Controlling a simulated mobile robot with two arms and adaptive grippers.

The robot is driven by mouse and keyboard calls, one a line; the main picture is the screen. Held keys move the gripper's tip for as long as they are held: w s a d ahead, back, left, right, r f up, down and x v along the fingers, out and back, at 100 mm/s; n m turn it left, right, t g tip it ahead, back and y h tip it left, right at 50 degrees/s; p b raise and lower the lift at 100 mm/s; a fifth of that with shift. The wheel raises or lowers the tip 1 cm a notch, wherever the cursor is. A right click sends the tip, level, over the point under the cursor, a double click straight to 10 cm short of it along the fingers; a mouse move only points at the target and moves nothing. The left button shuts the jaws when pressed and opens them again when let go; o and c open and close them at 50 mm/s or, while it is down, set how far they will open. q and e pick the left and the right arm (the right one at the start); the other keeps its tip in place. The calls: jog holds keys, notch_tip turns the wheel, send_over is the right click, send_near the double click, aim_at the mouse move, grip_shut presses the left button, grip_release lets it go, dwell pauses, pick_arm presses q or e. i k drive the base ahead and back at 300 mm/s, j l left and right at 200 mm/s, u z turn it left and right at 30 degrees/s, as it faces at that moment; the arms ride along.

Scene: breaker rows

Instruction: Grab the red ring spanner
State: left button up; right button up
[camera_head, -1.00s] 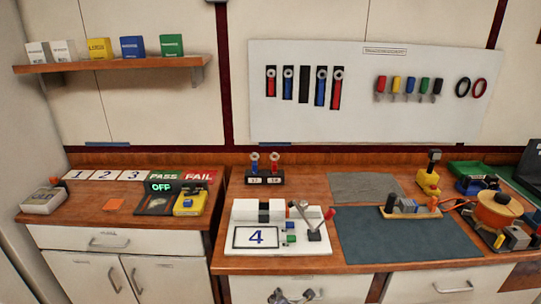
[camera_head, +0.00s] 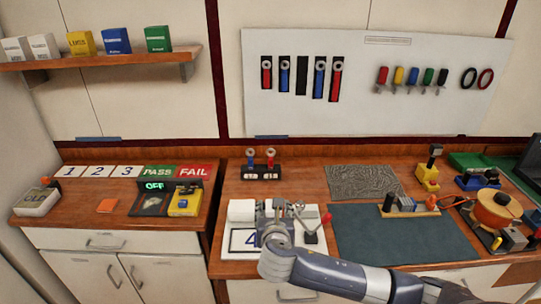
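Two red ring spanners hang on the white wall board: a shorter one (camera_head: 267,78) at the left end of the row and a longer one (camera_head: 336,82) at the right end. Another red-handled ring-headed tool (camera_head: 270,161) stands upright in a small black two-place stand (camera_head: 260,173) on the bench, right of a blue one (camera_head: 250,160). My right gripper (camera_head: 273,208) is over the white fixture, in front of and below the stand and apart from it. Its fingers are too small to tell their opening. My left gripper is out of view.
The white fixture (camera_head: 237,243) with a lever is partly hidden by my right arm. Blue ring spanners (camera_head: 319,79) flank an empty black slot (camera_head: 302,76) on the board. A dark mat (camera_head: 390,237) lies right of the fixture. A yellow device (camera_head: 428,175) stands behind the mat.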

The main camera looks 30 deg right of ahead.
aim_at(270, 161)
jog(key=i+l, duration=0.4)
jog(key=i, duration=0.15)
jog(key=i+l, duration=0.4)
jog(key=i, duration=0.15)
